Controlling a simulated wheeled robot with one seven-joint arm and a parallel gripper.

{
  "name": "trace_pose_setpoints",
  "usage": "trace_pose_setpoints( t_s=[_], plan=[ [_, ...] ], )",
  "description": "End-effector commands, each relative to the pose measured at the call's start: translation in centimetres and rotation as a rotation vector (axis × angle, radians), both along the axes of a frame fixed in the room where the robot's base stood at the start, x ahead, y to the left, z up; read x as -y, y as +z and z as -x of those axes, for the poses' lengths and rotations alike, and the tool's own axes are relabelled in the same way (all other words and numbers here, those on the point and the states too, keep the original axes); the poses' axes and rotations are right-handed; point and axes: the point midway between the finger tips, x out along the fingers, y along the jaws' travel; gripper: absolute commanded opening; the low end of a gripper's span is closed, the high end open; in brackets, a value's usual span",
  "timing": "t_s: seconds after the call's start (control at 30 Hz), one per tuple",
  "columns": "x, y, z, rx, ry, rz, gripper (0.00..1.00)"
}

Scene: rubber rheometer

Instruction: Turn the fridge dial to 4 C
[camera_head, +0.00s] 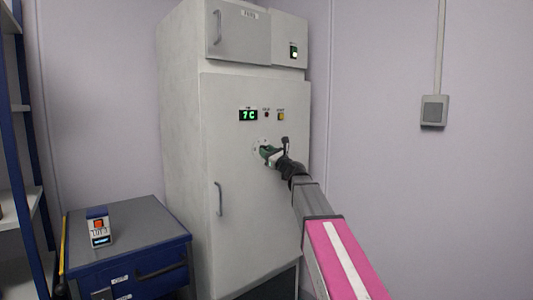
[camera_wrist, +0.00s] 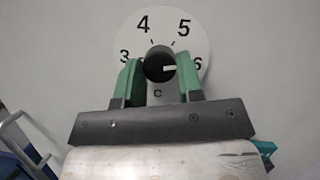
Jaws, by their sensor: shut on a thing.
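The fridge (camera_head: 235,205) is a tall white cabinet with a green-lit display (camera_head: 248,115) reading 7 C. The dial shows in the wrist view as a black knob (camera_wrist: 158,66) on a round white scale plate (camera_wrist: 140,32) marked 3, 4, 5 and 6, with a C below. In the head view my gripper (camera_head: 268,152) is at the fridge door and hides most of the dial.
A small red lamp (camera_head: 266,114) and a yellow button (camera_head: 281,116) sit right of the display. A door handle (camera_head: 219,198) is lower left. A blue cabinet (camera_head: 130,235) with a small device (camera_head: 98,227) on top stands left of the fridge.

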Motion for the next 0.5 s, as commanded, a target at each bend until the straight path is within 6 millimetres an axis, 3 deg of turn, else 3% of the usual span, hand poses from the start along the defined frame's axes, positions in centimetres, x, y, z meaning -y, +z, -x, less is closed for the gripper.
trace_pose_setpoints(
  t_s=[0.5],
  plan=[
    [0.31, 0.27, -0.30, 0.289, 0.000, 0.399, 0.11]
  ],
)
